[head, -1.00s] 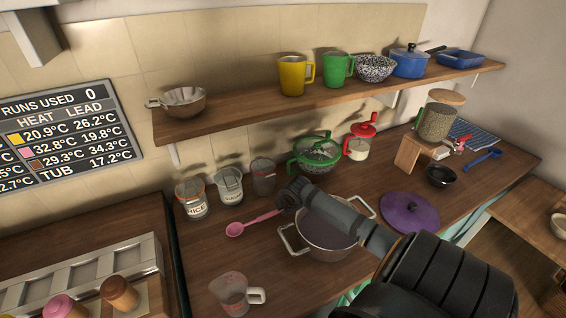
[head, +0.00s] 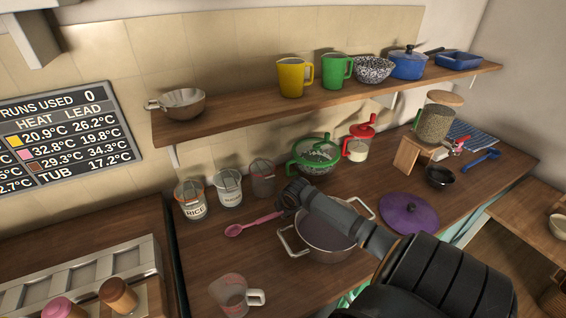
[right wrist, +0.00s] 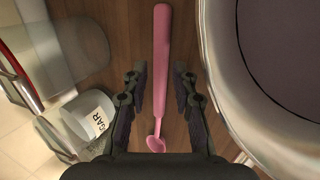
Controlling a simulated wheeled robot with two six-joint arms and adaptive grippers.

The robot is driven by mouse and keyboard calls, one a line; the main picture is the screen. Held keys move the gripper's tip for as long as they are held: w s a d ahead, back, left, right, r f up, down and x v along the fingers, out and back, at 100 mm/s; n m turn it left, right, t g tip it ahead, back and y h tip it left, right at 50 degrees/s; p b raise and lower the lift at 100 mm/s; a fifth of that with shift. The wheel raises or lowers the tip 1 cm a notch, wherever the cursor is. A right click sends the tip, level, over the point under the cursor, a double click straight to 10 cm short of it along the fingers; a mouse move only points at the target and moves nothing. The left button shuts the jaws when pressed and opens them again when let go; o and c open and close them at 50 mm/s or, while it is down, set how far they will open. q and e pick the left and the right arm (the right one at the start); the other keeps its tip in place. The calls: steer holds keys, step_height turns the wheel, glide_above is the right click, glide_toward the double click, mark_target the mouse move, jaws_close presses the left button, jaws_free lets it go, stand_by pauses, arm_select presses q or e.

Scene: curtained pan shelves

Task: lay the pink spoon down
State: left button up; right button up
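The pink spoon (head: 250,224) appears to lie on the wooden counter, between the jars and the steel pot (head: 328,240). Its bowl points left in the head view, and its handle end is partly hidden by my right gripper (head: 289,199). In the right wrist view the spoon (right wrist: 161,55) runs between the two fingers of my right gripper (right wrist: 158,85), with a gap on each side. The fingers are apart and hold nothing. My left gripper is in neither view.
The pot's rim (right wrist: 215,65) is close beside the right gripper. The rice jar (head: 190,199) and sugar jar (head: 228,188) stand behind the spoon. A measuring jug (head: 232,295) stands in front. A purple lid (head: 408,213) lies to the right.

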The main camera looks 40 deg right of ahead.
steer(key=o, duration=0.4)
steer(key=shift+c, duration=0.2)
steer(key=v, duration=0.7)
steer(key=shift+r, duration=0.15)
steer(key=shift+s, duration=0.1)
stand_by(0.4)
